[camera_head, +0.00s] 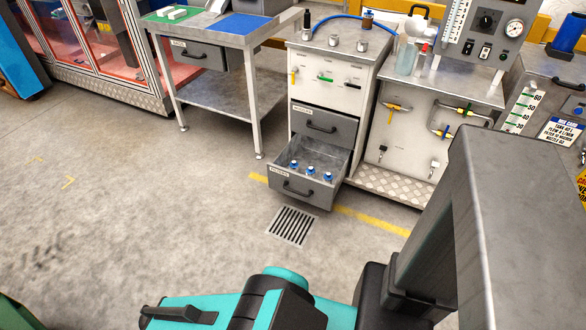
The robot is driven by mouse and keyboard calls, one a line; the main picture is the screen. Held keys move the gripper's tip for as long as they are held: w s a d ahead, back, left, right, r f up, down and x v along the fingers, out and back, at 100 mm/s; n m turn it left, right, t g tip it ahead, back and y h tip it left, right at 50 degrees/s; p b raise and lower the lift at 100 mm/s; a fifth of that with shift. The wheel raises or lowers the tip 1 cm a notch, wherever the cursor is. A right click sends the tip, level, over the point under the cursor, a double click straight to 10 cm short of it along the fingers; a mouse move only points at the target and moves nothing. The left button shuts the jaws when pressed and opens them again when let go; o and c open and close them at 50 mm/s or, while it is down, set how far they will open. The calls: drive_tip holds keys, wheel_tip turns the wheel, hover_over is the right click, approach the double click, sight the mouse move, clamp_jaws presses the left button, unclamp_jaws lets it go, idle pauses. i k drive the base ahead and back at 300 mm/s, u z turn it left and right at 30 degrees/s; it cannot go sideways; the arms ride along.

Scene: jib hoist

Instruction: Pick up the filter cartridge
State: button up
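The open lower drawer (298,189) of the grey cabinet is pulled out toward me and has a small label on its front, too small to read surely. In it stand 3 small upright pieces with blue tops, which look like filter cartridges: a left one (294,164), a middle one (311,170) and a right one (329,174). They stand apart in a row. Teal and black parts at the bottom look like my arm, well short of the drawer. I cannot make out my gripper's fingers.
A shut drawer (322,126) is above the open one. A floor grate (293,226) lies in front. A workbench (212,42) stands to the left and a valve panel (408,135) to the right. The floor at left is clear. A grey column blocks the lower right.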

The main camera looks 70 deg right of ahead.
sight(294, 166)
drive_tip(key=z, duration=0.3)
drive_tip(key=i, duration=0.7)
drive_tip(key=z, duration=0.8)
drive_tip(key=i, duration=0.65)
drive_tip(key=z, duration=0.35)
